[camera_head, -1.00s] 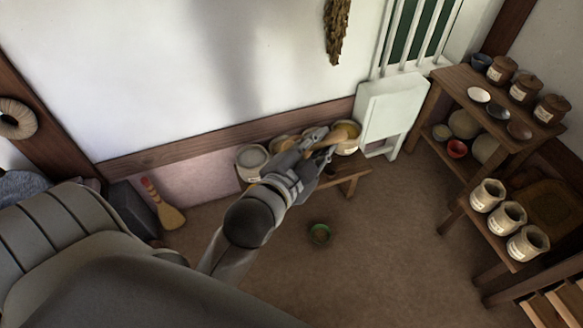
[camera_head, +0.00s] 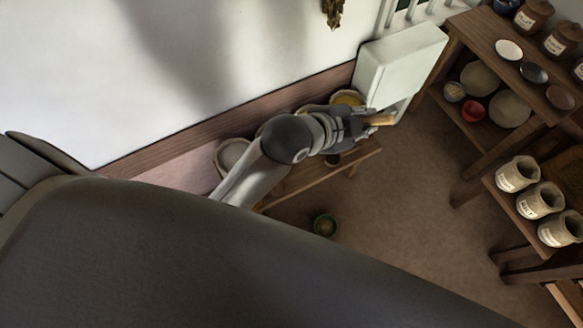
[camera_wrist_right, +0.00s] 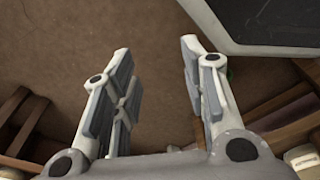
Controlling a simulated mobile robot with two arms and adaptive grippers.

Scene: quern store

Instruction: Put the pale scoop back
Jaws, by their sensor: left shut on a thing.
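My left gripper (camera_head: 358,126) is over the low bench by the wall, shut on the pale scoop (camera_head: 380,120). Only a short tan piece of the scoop shows, sticking out to the right past the fingers; the rest is hidden by the gripper. My right gripper (camera_wrist_right: 156,58) shows in the right wrist view, open and empty, with brown floor between its fingers.
On the low bench (camera_head: 318,176) stand a bowl with yellowish contents (camera_head: 347,98) and a pale bowl (camera_head: 232,154), partly behind my arm. A white box-like stand (camera_head: 400,65) is just behind the gripper. A green bowl (camera_head: 325,225) lies on open floor. Shelves with jars (camera_head: 540,200) stand right.

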